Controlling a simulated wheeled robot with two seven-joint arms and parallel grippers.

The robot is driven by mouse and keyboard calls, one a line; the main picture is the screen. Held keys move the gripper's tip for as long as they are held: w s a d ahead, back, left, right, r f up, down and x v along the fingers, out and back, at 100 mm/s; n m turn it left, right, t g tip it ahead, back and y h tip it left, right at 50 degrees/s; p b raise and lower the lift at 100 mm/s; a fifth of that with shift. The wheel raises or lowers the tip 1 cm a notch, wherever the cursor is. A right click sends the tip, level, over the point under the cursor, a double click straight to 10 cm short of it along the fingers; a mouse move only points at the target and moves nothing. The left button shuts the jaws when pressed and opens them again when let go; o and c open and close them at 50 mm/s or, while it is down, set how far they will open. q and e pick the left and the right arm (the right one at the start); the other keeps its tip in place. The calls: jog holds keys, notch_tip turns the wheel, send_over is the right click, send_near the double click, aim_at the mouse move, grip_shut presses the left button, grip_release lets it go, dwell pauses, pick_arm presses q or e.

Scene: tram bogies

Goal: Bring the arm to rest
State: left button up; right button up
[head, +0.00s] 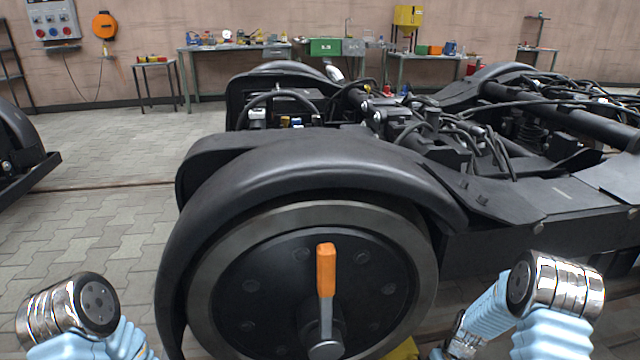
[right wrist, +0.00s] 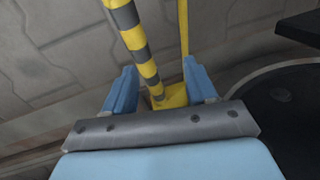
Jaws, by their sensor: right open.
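My right gripper (right wrist: 162,85) is open in the right wrist view, its two blue fingers apart with nothing held between them. A yellow-and-grey striped post (right wrist: 138,45) and its yellow foot (right wrist: 172,97) show beyond and between the fingers; how far off they are I cannot tell. In the head view my right arm (head: 548,285) is bent at the lower right, and its gripper is not clear there. My left arm (head: 75,310) is bent at the lower left; its gripper is out of view.
A black bogie (head: 300,165) with a large wheel (head: 225,290) stands close in front. An orange-handled tool (head: 326,270) is upright at the wheel's hub. Workbenches (head: 235,48) stand along the back wall. Paved floor at the left (head: 110,215) is clear.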

jog(key=s+a+f+m+y, duration=0.1)
jog(key=s+a+f, duration=0.1)
jog(key=s+a, duration=0.75)
jog(key=s+a+f+m+y, duration=0.1)
jog(key=s+a, duration=0.5)
jog(key=a, duration=0.6)
notch_tip(320, 180, up, 12)
jog(key=p, duration=1.2)
jog(key=shift+s+a+r+t+p, duration=0.2)
jog(key=shift+s+a+t+p, duration=0.1)
jog(key=shift+t, duration=0.1)
jog(key=shift+w, duration=0.1)
